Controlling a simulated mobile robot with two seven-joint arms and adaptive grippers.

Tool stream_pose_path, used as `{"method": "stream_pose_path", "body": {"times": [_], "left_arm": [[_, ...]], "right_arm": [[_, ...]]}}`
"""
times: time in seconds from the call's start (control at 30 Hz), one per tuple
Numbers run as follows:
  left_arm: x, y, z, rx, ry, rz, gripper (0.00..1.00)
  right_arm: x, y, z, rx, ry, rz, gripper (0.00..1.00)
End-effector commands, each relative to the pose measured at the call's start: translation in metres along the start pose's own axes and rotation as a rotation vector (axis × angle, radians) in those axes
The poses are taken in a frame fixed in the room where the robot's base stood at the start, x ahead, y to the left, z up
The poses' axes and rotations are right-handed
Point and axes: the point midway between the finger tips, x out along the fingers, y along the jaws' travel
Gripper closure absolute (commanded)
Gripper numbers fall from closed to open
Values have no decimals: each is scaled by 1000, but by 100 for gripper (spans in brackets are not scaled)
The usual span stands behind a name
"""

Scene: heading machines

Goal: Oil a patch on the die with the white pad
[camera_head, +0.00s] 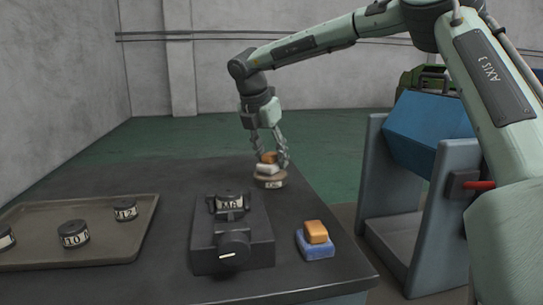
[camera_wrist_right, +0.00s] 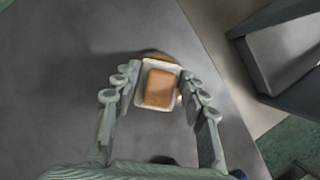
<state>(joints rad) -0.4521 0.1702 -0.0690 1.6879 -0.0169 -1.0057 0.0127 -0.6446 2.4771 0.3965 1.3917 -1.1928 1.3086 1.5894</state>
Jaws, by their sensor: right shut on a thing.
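The white pad (camera_head: 267,168) has an orange-brown block on top. My right gripper (camera_head: 269,155) is shut on it, and the pad shows between the fingers in the right wrist view (camera_wrist_right: 143,78). The pad is over a low round tan dish (camera_head: 269,182) with a label; I cannot tell if they touch. The die (camera_head: 230,201), a dark round piece with a white label reading like M6, sits in a dark clamp block (camera_head: 232,240) at the middle of the table. My left gripper is not in view.
A blue pad (camera_head: 317,250) with an orange block lies right of the clamp block. A tray (camera_head: 95,245) at the left holds several labelled dark round pieces. A blue machine (camera_head: 428,130) stands beyond the table's right edge.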

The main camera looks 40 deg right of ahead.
Motion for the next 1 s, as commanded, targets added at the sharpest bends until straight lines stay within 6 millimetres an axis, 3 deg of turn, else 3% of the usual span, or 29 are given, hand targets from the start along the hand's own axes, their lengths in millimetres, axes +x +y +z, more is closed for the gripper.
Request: {"method": "stream_pose_path", "body": {"times": [1.0], "left_arm": [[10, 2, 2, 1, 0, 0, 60]], "right_arm": [[8, 0, -3, 0, 0, 0, 81]]}}
